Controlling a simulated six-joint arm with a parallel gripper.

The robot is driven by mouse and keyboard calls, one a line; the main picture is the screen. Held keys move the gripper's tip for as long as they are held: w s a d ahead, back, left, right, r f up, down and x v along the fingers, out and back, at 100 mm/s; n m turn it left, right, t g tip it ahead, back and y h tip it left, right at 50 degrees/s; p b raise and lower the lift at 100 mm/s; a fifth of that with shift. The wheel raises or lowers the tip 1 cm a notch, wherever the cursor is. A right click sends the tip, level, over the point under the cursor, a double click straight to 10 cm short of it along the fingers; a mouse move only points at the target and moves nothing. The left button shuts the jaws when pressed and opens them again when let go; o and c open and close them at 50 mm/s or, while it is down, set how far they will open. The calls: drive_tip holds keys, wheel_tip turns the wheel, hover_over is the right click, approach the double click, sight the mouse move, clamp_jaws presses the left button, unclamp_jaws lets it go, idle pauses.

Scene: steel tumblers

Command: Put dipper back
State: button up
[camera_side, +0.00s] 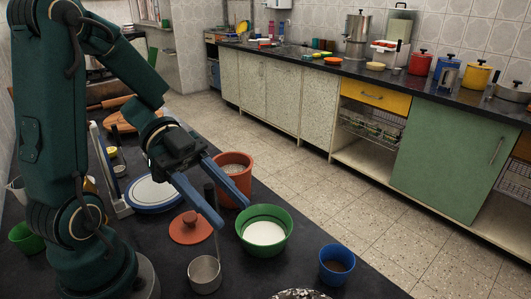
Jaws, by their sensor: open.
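The dipper is a small steel cup (204,275) with a thin upright handle and a dark grip (209,196). Its cup appears to rest on the dark counter near the front edge of the picture. My gripper (234,215) is open, with its two blue fingers pointing down to the right. The dark grip shows between the fingers in the picture; I cannot tell whether either finger touches it. A terracotta lid (190,229) with a knob lies flat left of the fingers.
A green bowl (264,230) of white contents and a blue cup (337,264) with dark contents stand to the right. A blue-rimmed white plate (153,191) lies behind the lid. A foil-like item (300,294) is cut off at the bottom edge.

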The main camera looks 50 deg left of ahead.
drive_tip(key=v, duration=1.2)
